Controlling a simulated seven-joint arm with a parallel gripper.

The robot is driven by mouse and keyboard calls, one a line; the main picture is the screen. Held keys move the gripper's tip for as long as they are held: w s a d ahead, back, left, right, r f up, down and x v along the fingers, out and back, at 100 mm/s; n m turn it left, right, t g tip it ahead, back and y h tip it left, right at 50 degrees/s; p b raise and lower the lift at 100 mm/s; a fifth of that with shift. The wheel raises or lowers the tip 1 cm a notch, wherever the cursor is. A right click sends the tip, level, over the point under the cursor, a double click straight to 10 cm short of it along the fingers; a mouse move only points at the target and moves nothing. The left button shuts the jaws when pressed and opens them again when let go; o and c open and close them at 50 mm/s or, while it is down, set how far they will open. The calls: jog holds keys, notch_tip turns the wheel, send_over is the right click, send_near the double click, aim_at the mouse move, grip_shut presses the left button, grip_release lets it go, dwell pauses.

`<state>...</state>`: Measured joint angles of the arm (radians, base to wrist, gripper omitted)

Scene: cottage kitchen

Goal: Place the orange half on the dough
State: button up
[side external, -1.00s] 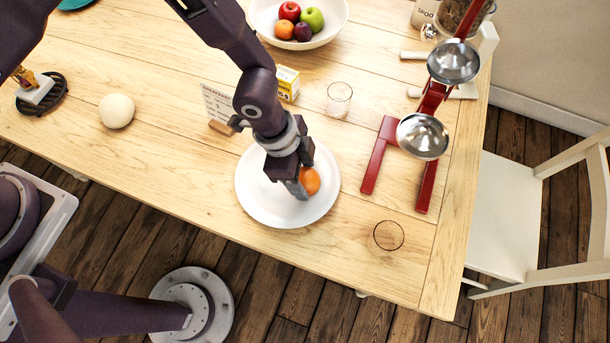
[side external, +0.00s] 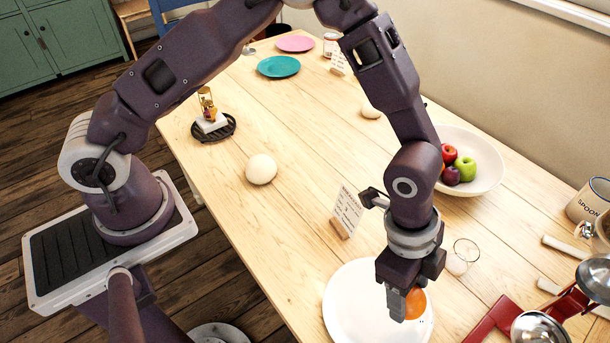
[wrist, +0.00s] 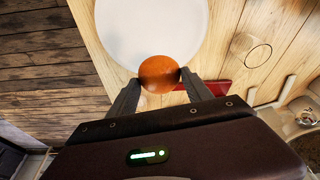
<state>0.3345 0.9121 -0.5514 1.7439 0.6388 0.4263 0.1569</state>
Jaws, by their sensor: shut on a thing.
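The orange half (side external: 415,304) is between the fingers of my gripper (side external: 405,305), at the right part of a white plate (side external: 345,300). In the wrist view the orange half (wrist: 159,73) shows its rounded skin between both fingertips, overlapping the plate's rim (wrist: 118,52). I cannot tell whether it is clear of the plate. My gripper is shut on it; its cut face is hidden. A smooth, pale ball, seemingly the dough (side external: 261,169), sits on the table, left of and farther back than my gripper.
A small sign (side external: 347,211) stands between dough and gripper. A glass (side external: 463,256), a fruit bowl (side external: 480,170) and a red press (side external: 500,325) are to the right. A black dish (side external: 214,128) lies behind the dough. Bare wood surrounds the dough.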

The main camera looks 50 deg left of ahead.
notch_tip(320, 180, up, 10)
jog(key=w+a+n+t, duration=0.1)
jog(key=w+a+n, duration=0.15)
jog(key=a, duration=0.35)
jog(key=w+a+n, duration=0.2)
jog(key=w+a, duration=0.2)
jog(key=a, duration=0.2)
jog(key=n+t+y, duration=0.1)
jog(key=n+y, duration=0.3)
jog(key=n, duration=1)
send_over(261, 158)
jog(key=s, duration=0.1)
jog(key=f, duration=0.1)
jog(key=shift+m+t, duration=0.25)
jog(key=shift+t, duration=0.05)
notch_tip(261, 158, down, 14)
jog(key=shift+d, duration=0.15)
jog(key=shift+f, duration=0.1)
